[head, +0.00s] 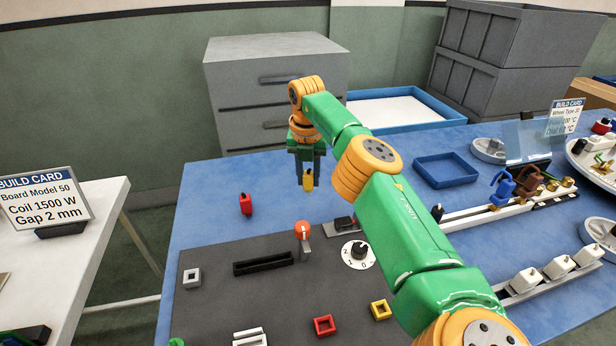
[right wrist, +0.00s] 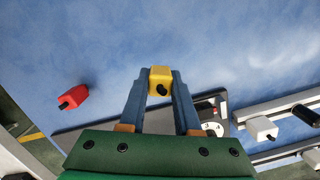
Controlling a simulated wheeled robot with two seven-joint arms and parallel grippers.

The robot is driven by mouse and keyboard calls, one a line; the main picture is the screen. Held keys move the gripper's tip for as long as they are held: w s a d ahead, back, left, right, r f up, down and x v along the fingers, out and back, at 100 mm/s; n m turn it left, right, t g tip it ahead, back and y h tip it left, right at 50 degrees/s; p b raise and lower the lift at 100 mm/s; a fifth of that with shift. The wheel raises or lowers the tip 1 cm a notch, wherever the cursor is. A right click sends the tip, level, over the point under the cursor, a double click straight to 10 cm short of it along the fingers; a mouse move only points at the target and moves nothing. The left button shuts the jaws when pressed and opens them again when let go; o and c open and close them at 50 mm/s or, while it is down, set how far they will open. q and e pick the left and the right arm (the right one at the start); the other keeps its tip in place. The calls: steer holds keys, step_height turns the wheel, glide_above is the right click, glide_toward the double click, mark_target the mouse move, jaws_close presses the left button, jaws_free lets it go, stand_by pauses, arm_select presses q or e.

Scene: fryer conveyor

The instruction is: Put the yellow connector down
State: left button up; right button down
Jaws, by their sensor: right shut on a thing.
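The yellow connector (head: 308,181) is a small block between the fingers of my right gripper (head: 305,172), which is shut on it, over the blue table behind the dark grey board. In the right wrist view the yellow connector (right wrist: 160,80) sits between the blue fingertips (right wrist: 160,84), its dark pin facing the camera. I cannot tell whether it touches the table. A red connector (head: 246,204) lies on the table to its left and also shows in the right wrist view (right wrist: 73,97).
The dark grey board (head: 215,305) holds a yellow socket (head: 381,310), a red socket (head: 324,326), a white socket (head: 192,277), a dial (head: 358,253) and an orange-topped lever (head: 303,232). A blue tray (head: 446,170) stands right. Blue table around the gripper is clear.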

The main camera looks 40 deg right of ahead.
mark_target(308, 189)
step_height(308, 189, down, 2)
steer(key=shift+f+b, duration=0.1)
steer(key=shift+b, duration=0.55)
steer(key=shift+f, duration=0.4)
steer(key=shift+f, duration=0.2)
steer(key=shift+f, duration=0.3)
steer(key=c, duration=0.6)
jaws_free()
steer(key=r+p, duration=0.1)
steer(key=r, duration=0.3)
steer(key=r+p, duration=0.1)
steer(key=r, duration=0.3)
steer(key=s+a+r+p, duration=0.1)
steer(key=r, duration=0.4)
steer(key=shift+a+p, duration=0.1)
steer(key=shift+p, duration=0.2)
